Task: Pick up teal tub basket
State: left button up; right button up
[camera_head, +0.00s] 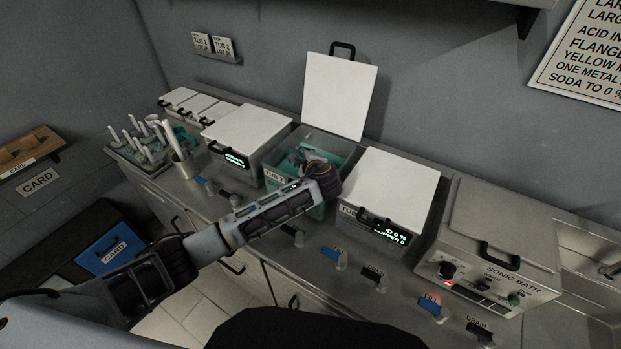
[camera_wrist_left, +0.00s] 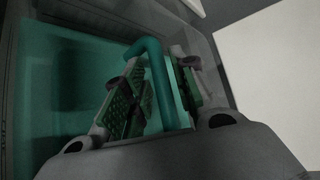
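The teal tub basket (camera_head: 342,152) sits inside the open tub 2 (camera_head: 322,207) in the middle of the counter. Its teal handle (camera_wrist_left: 163,75) stands up in the left wrist view, with the basket wall (camera_wrist_left: 85,75) at left. My left gripper (camera_head: 308,157) reaches down into the tub. In the left wrist view the two green-padded fingers of the left gripper (camera_wrist_left: 162,95) are on either side of the handle. A gap shows between the left finger and the handle; the right finger is close beside it. My forearm hides part of the tub. My right gripper is out of view.
The tub's white lid (camera_head: 340,95) stands open behind it. Closed lidded boilers flank it, one at left (camera_head: 247,135) and one at right (camera_head: 388,190). A sonic bath (camera_head: 500,240) is further right. Blue and black valves line the front edge. A rack of white-handled tools (camera_head: 138,150) stands at left.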

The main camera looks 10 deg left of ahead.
pick_arm(q)
grip_shut()
jog(key=shift+r, duration=0.2)
notch_tip(320, 180, up, 18)
jog(key=b, duration=0.3)
dwell(0.6)
jog(key=shift+f, duration=0.15)
